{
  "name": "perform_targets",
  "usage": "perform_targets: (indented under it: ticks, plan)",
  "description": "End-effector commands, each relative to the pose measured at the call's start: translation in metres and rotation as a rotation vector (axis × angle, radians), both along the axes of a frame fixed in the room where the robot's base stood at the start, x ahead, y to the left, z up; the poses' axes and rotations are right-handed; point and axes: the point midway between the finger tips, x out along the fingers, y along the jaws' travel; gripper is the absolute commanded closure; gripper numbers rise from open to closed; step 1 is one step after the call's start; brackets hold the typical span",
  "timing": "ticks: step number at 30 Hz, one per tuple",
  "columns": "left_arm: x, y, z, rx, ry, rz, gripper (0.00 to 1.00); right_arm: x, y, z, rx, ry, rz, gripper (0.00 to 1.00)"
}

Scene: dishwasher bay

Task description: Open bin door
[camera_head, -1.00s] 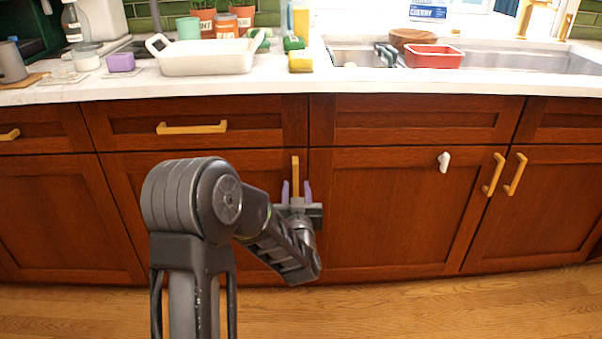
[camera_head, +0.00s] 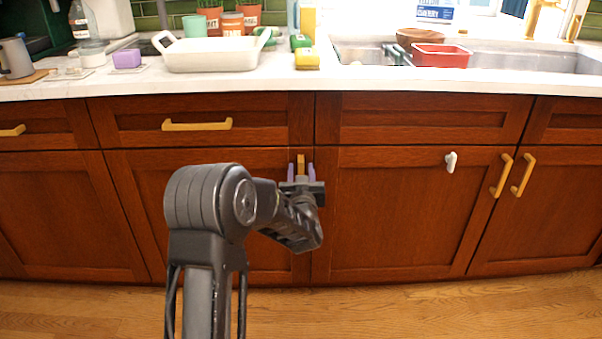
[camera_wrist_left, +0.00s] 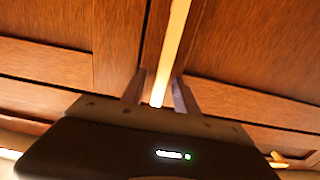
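The bin door (camera_head: 135,200) is a reddish-brown wooden cabinet panel left of centre in the head view, flush with the cabinet front. Its upright gold handle (camera_head: 301,160) is at its upper right edge. My left gripper (camera_head: 301,169) is open, with one purple-grey finger on each side of the handle. The left wrist view shows the handle (camera_wrist_left: 170,50) running between the two spread fingers (camera_wrist_left: 160,82), with a gap visible on both sides. The handle's lower part is hidden by my gripper. My right gripper is not in view.
A drawer with a gold handle (camera_head: 197,124) is above the door. Another door (camera_head: 400,215) at the right carries a white knob-like piece (camera_head: 450,162). The counter above holds a white baking dish (camera_head: 212,55) and a red tray (camera_head: 441,56). The wooden floor (camera_head: 450,308) is clear.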

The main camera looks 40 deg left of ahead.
Motion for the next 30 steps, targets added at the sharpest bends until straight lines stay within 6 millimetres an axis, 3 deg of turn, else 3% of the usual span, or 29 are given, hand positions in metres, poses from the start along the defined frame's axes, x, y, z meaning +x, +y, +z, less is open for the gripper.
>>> perform_targets:
  ticks: [4,17,30]
  plan:
    - [-0.0002,-0.0001,0.0002,0.0,0.0,0.0,0.65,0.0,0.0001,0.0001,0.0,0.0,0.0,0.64]
    - [-0.0003,-0.0002,0.0003,0.001,-0.001,0.0,1.0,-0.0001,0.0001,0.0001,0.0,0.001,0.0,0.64]
    - [-0.0003,-0.0002,0.0003,0.001,-0.001,0.0,1.0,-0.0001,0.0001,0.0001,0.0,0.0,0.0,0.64]
